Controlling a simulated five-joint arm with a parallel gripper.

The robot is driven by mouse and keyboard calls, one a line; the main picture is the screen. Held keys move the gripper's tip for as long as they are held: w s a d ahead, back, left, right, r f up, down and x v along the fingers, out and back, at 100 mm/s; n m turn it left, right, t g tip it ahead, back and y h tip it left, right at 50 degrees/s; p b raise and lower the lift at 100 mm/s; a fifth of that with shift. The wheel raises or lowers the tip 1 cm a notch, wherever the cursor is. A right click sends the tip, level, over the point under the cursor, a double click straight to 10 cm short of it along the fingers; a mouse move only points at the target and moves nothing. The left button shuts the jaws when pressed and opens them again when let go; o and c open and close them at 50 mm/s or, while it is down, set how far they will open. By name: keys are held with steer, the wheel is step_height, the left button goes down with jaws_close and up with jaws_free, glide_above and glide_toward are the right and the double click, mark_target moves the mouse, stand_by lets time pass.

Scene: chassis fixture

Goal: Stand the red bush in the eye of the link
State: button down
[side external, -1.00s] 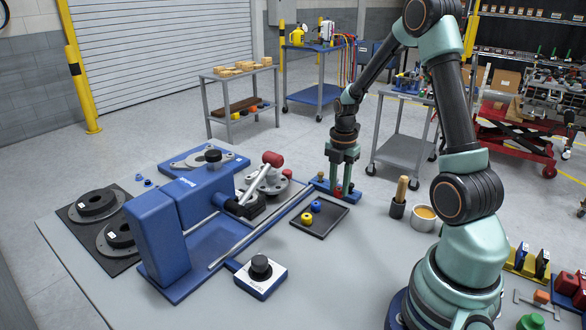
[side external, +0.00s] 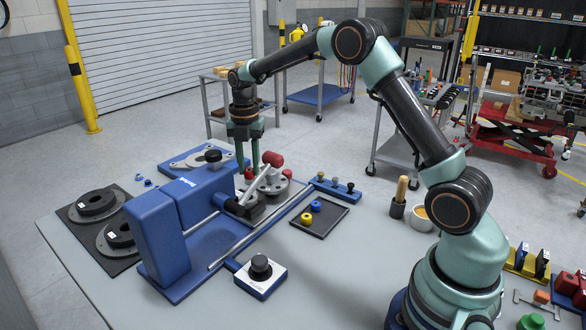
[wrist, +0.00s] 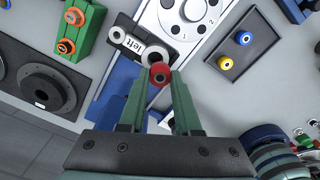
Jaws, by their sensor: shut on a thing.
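The red bush (wrist: 160,73) is held between the fingertips of my gripper (wrist: 158,80) in the wrist view. In the side view my gripper (side external: 246,176) is shut on the red bush (side external: 249,173), above the far part of the blue fixture. In the wrist view the red bush overlaps the lower edge of the nearer ring, the eye (wrist: 154,53). The pictures do not clearly show the height gap between bush and eye.
A dark tray (side external: 327,227) holds a yellow bush (side external: 316,206) and a blue bush (side external: 306,218). A red-knobbed handle (side external: 272,159) stands close to the right of my gripper. A blue peg bar (side external: 335,189) lies farther right. Black discs (side external: 96,203) lie left of the blue fixture (side external: 160,240).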

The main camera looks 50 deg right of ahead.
mark_target(245, 171)
steer(key=shift+w+a, duration=0.25)
steer(key=shift+a, duration=0.25)
steer(key=shift+f, duration=2.2)
steer(key=shift+f, duration=0.3)
steer(key=shift+f, duration=0.2)
steer(key=shift+f, duration=0.45)
steer(key=c, duration=0.9)
jaws_free()
steer(key=shift+r, duration=0.15)
steer(key=shift+r, duration=1.4)
